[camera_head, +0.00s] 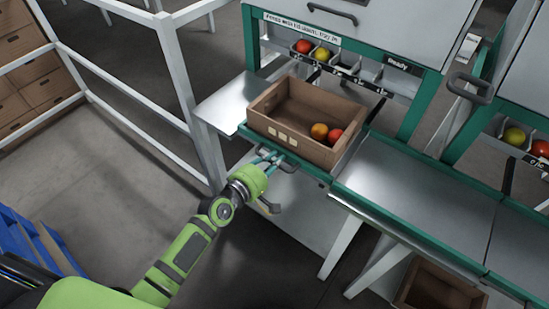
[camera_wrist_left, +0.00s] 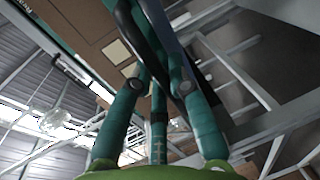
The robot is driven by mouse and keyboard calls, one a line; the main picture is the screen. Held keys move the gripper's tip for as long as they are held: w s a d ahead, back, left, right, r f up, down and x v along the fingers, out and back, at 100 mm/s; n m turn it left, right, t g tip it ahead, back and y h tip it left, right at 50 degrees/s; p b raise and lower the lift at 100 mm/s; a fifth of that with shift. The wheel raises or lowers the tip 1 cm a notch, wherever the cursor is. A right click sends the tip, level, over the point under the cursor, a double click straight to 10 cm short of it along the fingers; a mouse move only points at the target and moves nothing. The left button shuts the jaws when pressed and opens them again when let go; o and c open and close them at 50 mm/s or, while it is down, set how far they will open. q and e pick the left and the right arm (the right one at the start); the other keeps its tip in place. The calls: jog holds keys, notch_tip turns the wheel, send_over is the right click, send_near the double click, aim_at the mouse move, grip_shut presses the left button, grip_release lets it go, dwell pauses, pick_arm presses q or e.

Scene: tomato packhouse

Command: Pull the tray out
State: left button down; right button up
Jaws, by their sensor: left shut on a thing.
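The tray (camera_head: 313,175) is a flat green-edged piece at the front of the sorting station, with an open brown carton (camera_head: 312,151) on it. Two round fruits, one orange (camera_head: 319,131) and one red (camera_head: 335,135), lie in the carton. My left gripper (camera_head: 269,157) is at the tray's front edge, below the carton's near side. In the left wrist view its teal fingers (camera_wrist_left: 158,82) are closed around a dark handle bar (camera_wrist_left: 152,42). The exact contact is partly hidden by the fingers. My right gripper does not show.
A metal shelf (camera_head: 228,102) lies left of the carton, and a metal counter (camera_head: 420,195) runs to the right. White railings (camera_head: 130,90) stand at left. Another brown carton (camera_head: 436,287) is low at the right. Grey floor is open in front of the station.

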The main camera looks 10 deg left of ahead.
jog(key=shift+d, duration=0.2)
pick_arm(q)
jog(key=c, duration=1.2)
grip_release()
jog(key=shift+o, duration=0.2)
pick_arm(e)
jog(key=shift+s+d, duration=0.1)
pick_arm(q)
jog(key=shift+s, duration=0.1)
jog(key=v, duration=1.2)
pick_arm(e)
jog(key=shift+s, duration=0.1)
